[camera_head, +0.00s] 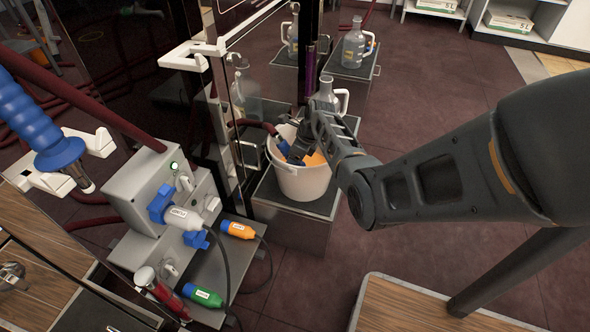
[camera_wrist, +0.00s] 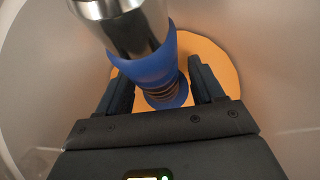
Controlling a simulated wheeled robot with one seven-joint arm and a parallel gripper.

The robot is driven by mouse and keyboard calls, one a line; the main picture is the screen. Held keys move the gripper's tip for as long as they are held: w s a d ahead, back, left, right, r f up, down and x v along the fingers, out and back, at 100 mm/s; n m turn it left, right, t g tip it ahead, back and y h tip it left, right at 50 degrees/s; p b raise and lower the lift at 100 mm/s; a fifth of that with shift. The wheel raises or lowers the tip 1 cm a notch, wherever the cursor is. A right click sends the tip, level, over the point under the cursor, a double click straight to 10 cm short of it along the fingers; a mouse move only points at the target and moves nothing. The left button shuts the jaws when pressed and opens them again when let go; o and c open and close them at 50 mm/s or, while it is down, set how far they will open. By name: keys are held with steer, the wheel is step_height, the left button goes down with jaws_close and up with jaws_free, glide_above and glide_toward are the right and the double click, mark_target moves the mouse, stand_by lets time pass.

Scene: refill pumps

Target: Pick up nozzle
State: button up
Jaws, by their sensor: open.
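A blue nozzle with a shiny metal end (camera_wrist: 125,25) is inside a white bucket (camera_head: 301,184). Its blue body (camera_wrist: 150,66) shows between my fingers in the wrist view, and a bit of blue (camera_head: 283,148) shows in the head view. My gripper (camera_head: 298,151) reaches down into the bucket. Its fingers (camera_wrist: 163,88) are open, one on each side of the nozzle's blue part. I cannot tell whether either finger touches it. The bucket has orange contents (camera_head: 316,159) at its bottom. My arm hides part of the bucket's right side.
The bucket stands on a dark platform (camera_head: 290,203). Another blue nozzle (camera_head: 40,130) hangs in a white holder at left. A grey box with plugs (camera_head: 150,195) stands nearby. Glass jugs (camera_head: 353,45) stand behind. A wooden top (camera_head: 400,310) is at front; the floor at right is clear.

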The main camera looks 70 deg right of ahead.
mark_target(286, 144)
steer(key=shift+w+f, duration=0.15)
steer(key=shift+f, duration=0.2)
jaws_close()
step_height(286, 144, up, 10)
steer(key=p, duration=0.5)
steer(key=shift+r, duration=0.25)
step_height(286, 144, up, 12)
steer(key=p, duration=1.2)
steer(key=shift+f+p, duration=0.15)
steer(key=shift+p, duration=0.2)
stand_by(0.3)
